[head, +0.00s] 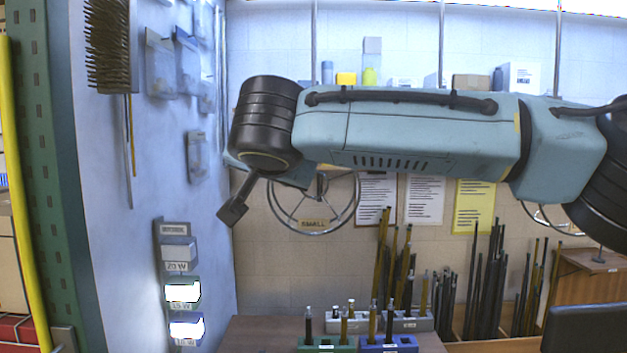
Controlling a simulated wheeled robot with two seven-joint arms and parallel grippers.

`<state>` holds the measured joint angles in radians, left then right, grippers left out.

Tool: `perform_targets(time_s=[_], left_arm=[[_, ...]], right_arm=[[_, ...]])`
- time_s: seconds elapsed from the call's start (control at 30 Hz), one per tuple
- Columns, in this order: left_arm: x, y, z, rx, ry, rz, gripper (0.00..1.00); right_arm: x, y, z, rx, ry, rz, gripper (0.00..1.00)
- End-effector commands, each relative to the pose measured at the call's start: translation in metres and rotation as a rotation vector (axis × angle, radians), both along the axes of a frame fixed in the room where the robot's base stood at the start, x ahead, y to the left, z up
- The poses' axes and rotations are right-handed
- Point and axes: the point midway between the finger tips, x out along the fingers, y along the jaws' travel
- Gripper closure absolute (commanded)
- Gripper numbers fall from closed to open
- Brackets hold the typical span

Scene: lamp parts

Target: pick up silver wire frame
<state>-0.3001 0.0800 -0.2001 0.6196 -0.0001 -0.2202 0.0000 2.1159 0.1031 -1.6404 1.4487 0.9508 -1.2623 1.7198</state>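A silver wire frame (276,212), a round ring with thin spokes, is at the back wall in the head view, left of centre. A tag reading "SMALL" shows at its lower part. My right arm, coming in from the right, crosses in front and hides its top. The dark end piece (233,209) of my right arm, seemingly part of the gripper, is left of the ring and apart from it in the picture. Whether its fingers are open or shut does not show. A second silver curved wire piece (545,221) is partly hidden behind my arm at the right. My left gripper is out of view.
Dark and brass rods stand in holders, including a green block (327,344) and a blue block (388,345), on a brown table (262,335) below. Bins (179,250) and a brush (108,45) hang on the left wall. Papers (424,200) are on the back wall.

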Motion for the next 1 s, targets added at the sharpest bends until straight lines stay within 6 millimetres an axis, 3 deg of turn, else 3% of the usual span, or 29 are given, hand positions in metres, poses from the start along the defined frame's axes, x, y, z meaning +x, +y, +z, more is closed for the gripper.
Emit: perform_targets(time_s=[0.13,0.37,1.0], left_arm=[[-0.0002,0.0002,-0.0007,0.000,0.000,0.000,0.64],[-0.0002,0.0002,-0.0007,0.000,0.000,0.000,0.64],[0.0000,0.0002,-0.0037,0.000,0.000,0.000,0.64]], right_arm=[[-0.0003,0.0001,-0.0009,0.000,0.001,0.000,0.70],[-0.0004,0.0000,-0.0007,0.000,0.001,0.000,1.00],[-0.0045,-0.0003,0.0035,0.002,-0.001,0.001,1.00]])
